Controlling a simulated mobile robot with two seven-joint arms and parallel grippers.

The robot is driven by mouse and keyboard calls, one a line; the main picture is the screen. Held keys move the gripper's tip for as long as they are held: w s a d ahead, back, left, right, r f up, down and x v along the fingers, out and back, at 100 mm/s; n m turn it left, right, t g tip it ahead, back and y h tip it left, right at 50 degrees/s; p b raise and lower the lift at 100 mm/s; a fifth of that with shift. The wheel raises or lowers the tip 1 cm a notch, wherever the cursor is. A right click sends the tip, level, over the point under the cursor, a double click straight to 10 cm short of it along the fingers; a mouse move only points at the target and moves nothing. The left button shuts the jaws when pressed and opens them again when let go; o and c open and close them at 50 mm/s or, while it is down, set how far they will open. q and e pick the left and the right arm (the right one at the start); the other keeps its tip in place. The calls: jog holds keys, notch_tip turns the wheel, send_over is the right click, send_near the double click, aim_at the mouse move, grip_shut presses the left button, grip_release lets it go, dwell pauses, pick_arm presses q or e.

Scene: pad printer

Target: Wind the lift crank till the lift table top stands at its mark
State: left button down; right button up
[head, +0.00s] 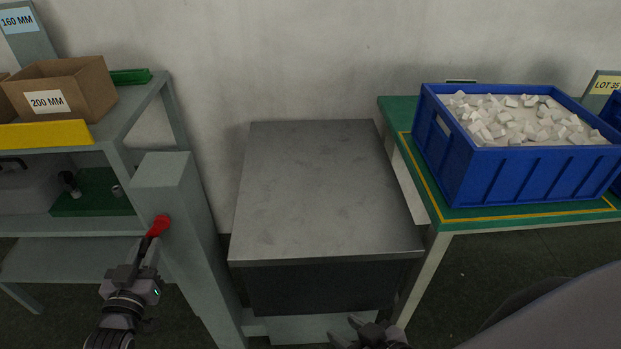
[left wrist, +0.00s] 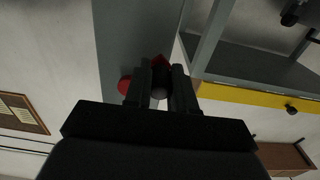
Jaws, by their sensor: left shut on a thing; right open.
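The lift crank (head: 158,225) is red and sits on the side of a grey-green post (head: 165,172), left of the lift table. My left gripper (head: 147,251) is shut on the crank, whose red parts (left wrist: 125,85) show beside and beyond the fingers (left wrist: 160,88) in the left wrist view. A dark rounded end lies between those fingers. The lift table top (head: 315,190) is a bare dark grey metal plate in the middle of the head view. I cannot make out its mark. My right gripper (head: 367,331) is open and empty at the bottom edge, in front of the table.
A green-topped table (head: 480,222) on the right bears a blue crate (head: 490,178) of white pieces, close beside the lift table. A grey shelf (head: 140,100) on the left holds a cardboard box (head: 75,82) marked 200 MM and a yellow bar (head: 45,134).

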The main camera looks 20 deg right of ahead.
pick_arm(q)
jog(key=shift+w+a, duration=0.1)
jog(key=shift+a, duration=0.25)
jog(key=r, duration=0.1)
jog(key=a+r+p, duration=0.1)
jog(key=p, duration=0.1)
jog(key=shift+w+a+r, duration=0.25)
jog(key=shift+w+r, duration=0.05)
jog(key=shift+r, duration=0.1)
